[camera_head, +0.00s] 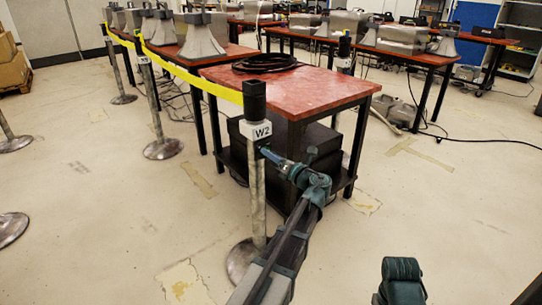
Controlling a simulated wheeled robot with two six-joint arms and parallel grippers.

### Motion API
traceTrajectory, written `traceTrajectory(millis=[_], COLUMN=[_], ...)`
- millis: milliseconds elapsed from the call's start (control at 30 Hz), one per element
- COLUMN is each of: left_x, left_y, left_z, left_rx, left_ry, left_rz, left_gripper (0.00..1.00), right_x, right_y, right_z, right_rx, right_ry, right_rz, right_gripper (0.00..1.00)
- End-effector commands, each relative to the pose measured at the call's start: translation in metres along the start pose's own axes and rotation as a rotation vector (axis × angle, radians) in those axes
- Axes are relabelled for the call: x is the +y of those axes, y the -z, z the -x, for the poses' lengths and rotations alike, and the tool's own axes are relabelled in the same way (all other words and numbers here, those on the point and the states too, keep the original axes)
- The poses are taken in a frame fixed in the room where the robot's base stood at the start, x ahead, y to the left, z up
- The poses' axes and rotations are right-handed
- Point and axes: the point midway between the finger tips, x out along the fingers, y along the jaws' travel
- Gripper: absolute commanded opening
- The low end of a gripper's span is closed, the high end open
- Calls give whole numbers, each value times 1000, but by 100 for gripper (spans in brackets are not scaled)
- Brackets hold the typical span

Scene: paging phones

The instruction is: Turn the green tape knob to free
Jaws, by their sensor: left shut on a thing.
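A metal barrier post (256,190) with a black head and a white W2 label stands in front of the red table. Yellow tape (215,88) runs from its head to the posts at the far left. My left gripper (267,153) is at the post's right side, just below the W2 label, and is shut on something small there. The green tape knob is not clearly visible; the jaws cover that spot. My right gripper is out of view; only a teal and black part of my right arm shows at the bottom right.
The red table (310,92) bears a coil of black cable (266,63), with a dark box below. More posts, such as one on the left (162,148), carry the tape. Loose cables lie on the floor behind. Open floor lies left and right.

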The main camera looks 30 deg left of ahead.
Motion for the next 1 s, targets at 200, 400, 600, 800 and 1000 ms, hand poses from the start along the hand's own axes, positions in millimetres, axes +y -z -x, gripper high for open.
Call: traceTrajectory(millis=[200,400,600,800,1000], left_x=[0,0,0,0,0], left_y=[0,0,0,0,0], left_z=[1,1,1,1,1], left_rx=[0,0,0,1,1], left_ry=[1,1,1,1,1], left_rz=[190,381,571,761,950], left_gripper=[0,0,0,0,0], right_x=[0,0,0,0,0], right_y=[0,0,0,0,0], right_z=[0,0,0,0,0], right_rx=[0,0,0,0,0], right_ry=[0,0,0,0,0], right_rz=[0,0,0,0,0], right_gripper=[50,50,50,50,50])
